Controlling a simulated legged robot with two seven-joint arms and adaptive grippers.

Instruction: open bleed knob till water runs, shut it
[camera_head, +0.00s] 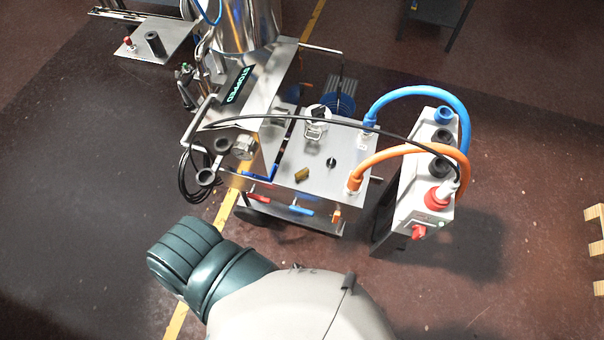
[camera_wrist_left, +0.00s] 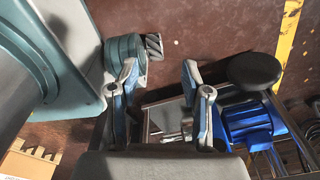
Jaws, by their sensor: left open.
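The steel tank unit (camera_head: 352,143) stands in the middle of the head view. On its top plate are a small brass knob (camera_head: 302,175) and a small black knob (camera_head: 331,163); I cannot tell for sure which is the bleed knob. No running water is visible. My left gripper (camera_wrist_left: 158,70) shows only in the left wrist view, with its two fingers apart and nothing between them. Metal machine parts and a blue finned motor (camera_wrist_left: 250,122) lie beyond and right of the fingers. My right gripper is not in view.
A blue hose (camera_head: 425,91) and an orange hose (camera_head: 405,152) arch from the tank to a grey socket box (camera_head: 412,190). The display (camera_head: 240,85) reads STOPPED. A black cable crosses above the plate. Red and blue valve handles (camera_head: 295,209) sit below its front edge. Floor on the left is clear.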

